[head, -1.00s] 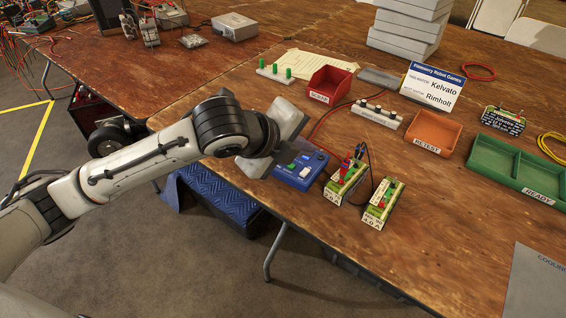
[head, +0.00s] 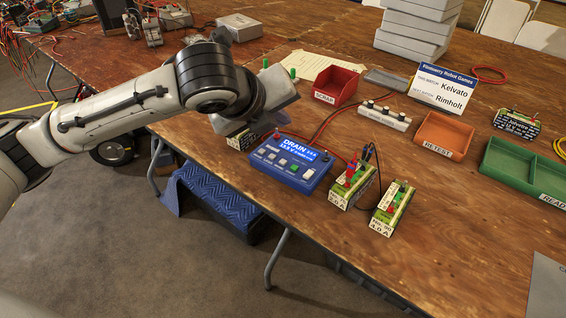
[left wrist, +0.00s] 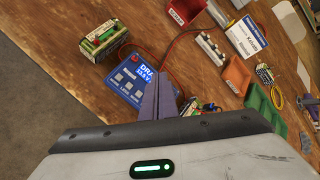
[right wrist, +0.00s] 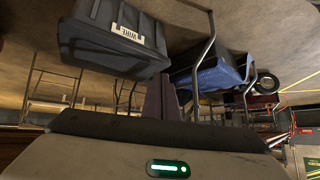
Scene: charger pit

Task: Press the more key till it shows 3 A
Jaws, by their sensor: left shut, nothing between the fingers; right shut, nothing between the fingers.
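The blue charger (head: 262,174) lies near the table's front edge. Its lit display (head: 296,151) reads DRAIN on top, with small figures below that I cannot read surely. Several pale keys and a green one (head: 295,168) sit on its face; their labels are too small to tell in the head view. My left gripper's body is above and behind the charger; its shut fingers (left wrist: 158,100) show in the left wrist view, overlapping the charger's right side, apparently above it. My right gripper (right wrist: 163,98) is shut and empty, low, facing the space under the tables.
Two battery packs (head: 352,190) (head: 388,211) stand right of the charger, the first with leads plugged in. Another pack (left wrist: 103,41) is left of it. A red bin (head: 337,86), an orange bin (head: 446,135) and a green tray (head: 520,171) lie beyond.

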